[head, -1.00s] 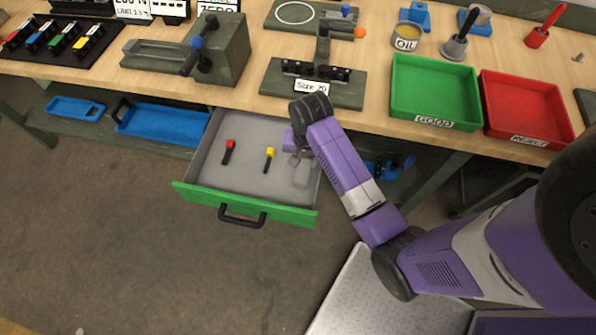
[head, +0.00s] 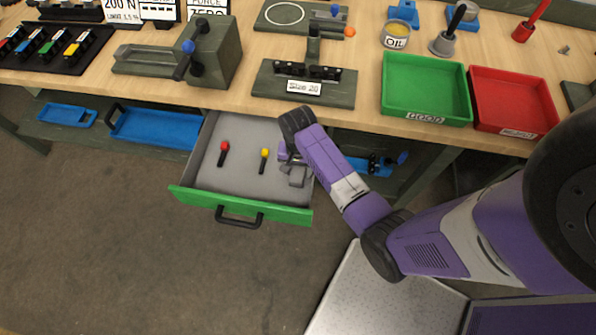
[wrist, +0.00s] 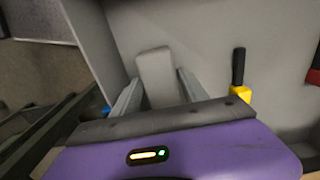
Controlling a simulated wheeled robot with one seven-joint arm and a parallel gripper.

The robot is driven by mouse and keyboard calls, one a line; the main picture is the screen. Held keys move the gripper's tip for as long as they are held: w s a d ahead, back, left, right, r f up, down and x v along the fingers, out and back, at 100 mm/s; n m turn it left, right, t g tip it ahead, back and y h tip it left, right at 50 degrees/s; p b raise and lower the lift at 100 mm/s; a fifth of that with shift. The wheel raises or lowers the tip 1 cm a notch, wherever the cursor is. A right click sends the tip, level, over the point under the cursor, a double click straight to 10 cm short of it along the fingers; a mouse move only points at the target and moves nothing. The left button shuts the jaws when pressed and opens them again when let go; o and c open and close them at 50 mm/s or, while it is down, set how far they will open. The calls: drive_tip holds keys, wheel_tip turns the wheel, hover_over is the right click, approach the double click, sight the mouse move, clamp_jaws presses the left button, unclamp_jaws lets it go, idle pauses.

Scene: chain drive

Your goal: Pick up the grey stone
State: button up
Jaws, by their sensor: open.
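The grey stone (wrist: 155,70) is a plain light grey block inside the open drawer. In the wrist view it lies between the two fingers of my gripper (wrist: 158,84), which stand apart, one on each side of it. I cannot tell whether either finger touches it. In the head view my gripper (head: 296,176) is down at the right side of the drawer. The stone cannot be made out clearly there, as the gripper and arm cover that spot.
The open drawer (head: 215,182) has a green front and grey floor. A red-headed tool (head: 224,152) and a yellow-headed tool (head: 264,160) lie left of my gripper. The drawer's right wall is close to the gripper. The bench edge with green and red trays is above.

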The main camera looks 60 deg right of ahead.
sight(298, 171)
clamp_jaws()
drive_tip(key=shift+r, duration=0.1)
idle(0.3)
wheel_tip(298, 171, up, 20)
drive_tip(key=p, duration=0.4)
drive_tip(key=shift+p, duration=0.35)
